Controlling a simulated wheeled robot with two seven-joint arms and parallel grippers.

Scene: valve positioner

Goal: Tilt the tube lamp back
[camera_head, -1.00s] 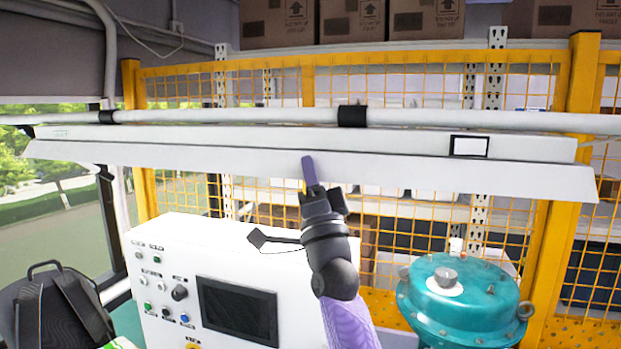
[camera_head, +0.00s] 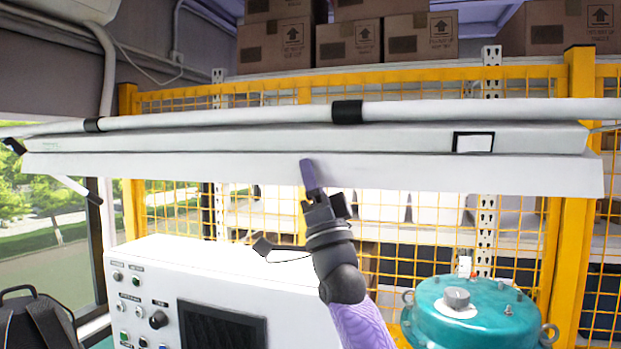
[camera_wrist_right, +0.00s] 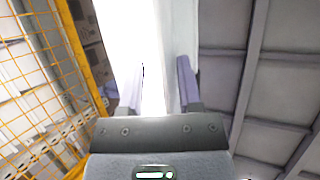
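The tube lamp (camera_head: 240,168) is a long white fixture stretching across the head view below a white pipe. Its lower face is a long pale panel, and a black-framed label sits near its right end. My right gripper (camera_head: 311,178) reaches up from below, with a purple fingertip overlapping the panel's front near the middle. In the right wrist view the two fingers (camera_wrist_right: 160,85) stand apart, with the bright white lamp (camera_wrist_right: 125,40) behind and between them. I cannot tell whether either finger touches it. My left gripper is not in view.
A white pipe (camera_head: 230,114) with black clamps runs above the lamp. A yellow mesh fence (camera_head: 150,205) stands behind it. Below are a white control cabinet (camera_head: 150,265) and a teal round housing (camera_head: 470,315). Cardboard boxes (camera_head: 275,45) sit on the shelf behind.

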